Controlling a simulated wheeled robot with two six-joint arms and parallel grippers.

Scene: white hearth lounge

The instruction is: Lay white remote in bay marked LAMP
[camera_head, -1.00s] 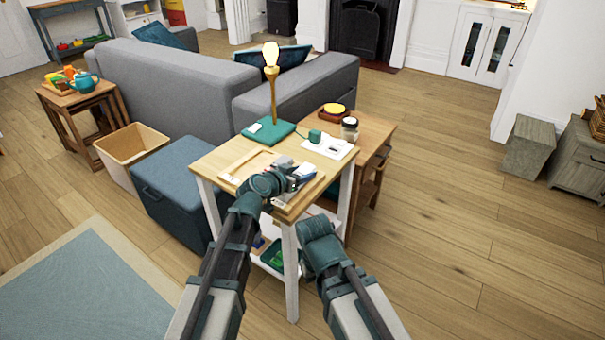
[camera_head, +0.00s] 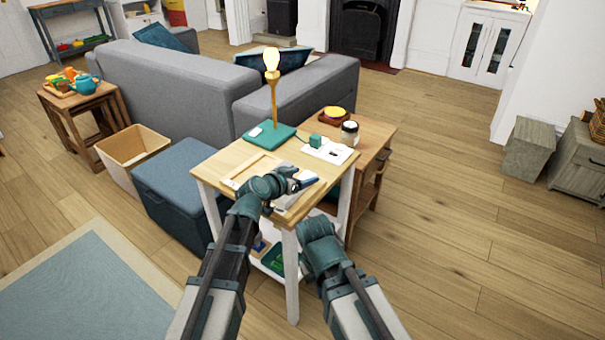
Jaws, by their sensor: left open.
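A wooden tray (camera_head: 237,180) with raised edges lies on the small white-legged table (camera_head: 223,160). My left gripper (camera_head: 302,181) is over the tray's right part, open, its jaws pointing right. Pale and dark items lie close to its fingers, too small and covered to tell apart; I cannot tell whether one is the white remote. A small white object (camera_head: 255,131) rests on the teal lamp base (camera_head: 268,138). No LAMP lettering is readable, and my left arm hides part of the tray. My right arm is low in front of the table; its fingers are hidden.
A lit lamp (camera_head: 272,75) stands at the table's back. A green block (camera_head: 316,141) and a white card (camera_head: 333,154) with dark marks are at the right rear. A jar (camera_head: 349,132) stands on the wooden side table (camera_head: 372,140) beyond. Floor at right is clear.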

